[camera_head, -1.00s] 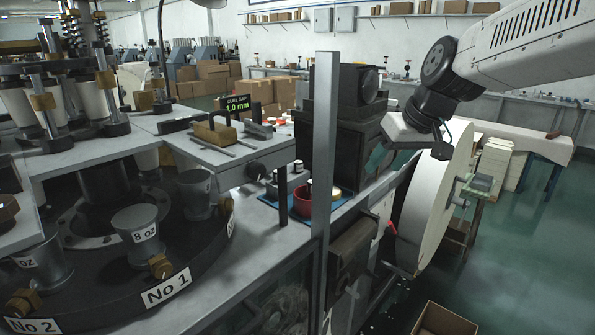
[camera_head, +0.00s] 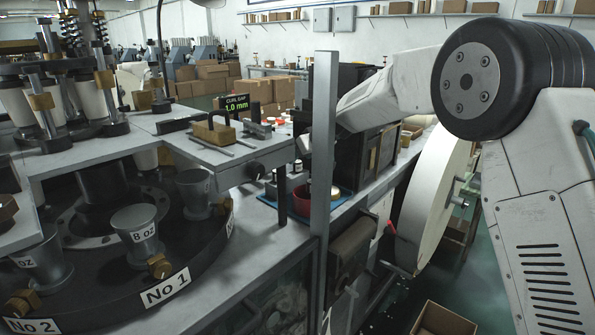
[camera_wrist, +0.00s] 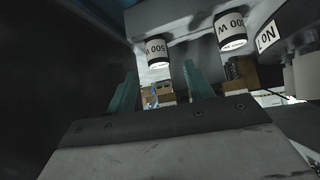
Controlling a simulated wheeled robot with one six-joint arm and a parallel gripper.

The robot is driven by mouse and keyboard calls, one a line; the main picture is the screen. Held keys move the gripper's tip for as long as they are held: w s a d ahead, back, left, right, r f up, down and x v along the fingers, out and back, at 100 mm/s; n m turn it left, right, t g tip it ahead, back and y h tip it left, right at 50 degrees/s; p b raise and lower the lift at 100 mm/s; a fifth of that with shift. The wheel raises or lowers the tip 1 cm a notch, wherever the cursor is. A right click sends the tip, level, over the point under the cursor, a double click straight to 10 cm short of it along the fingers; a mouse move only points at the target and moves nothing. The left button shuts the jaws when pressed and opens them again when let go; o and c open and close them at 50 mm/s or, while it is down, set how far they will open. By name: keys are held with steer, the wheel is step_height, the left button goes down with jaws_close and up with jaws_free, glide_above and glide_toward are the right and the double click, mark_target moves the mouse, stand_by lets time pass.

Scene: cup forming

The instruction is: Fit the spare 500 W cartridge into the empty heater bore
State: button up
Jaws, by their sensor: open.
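In the wrist view my gripper (camera_wrist: 160,68) is open, with two teal fingers apart and nothing visibly held between them. A dark cartridge with a white 500 W label (camera_wrist: 156,47) shows just beyond the fingertips, roughly in line with the gap. A second labelled cartridge (camera_wrist: 231,28) is to its right, outside the fingers. Both labels read upside down. I cannot tell which cartridge is the spare. I cannot make out the empty heater bore.
A grey post (camera_head: 324,150) stands before my arm. A red bowl (camera_head: 302,200) is on the blue mat (camera_head: 270,200). A big pale disc (camera_head: 432,205) is right of the bench.

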mark_target(297, 161)
steer(key=x, duration=0.4)
steer(key=shift+f, duration=0.15)
steer(key=c, duration=1.1)
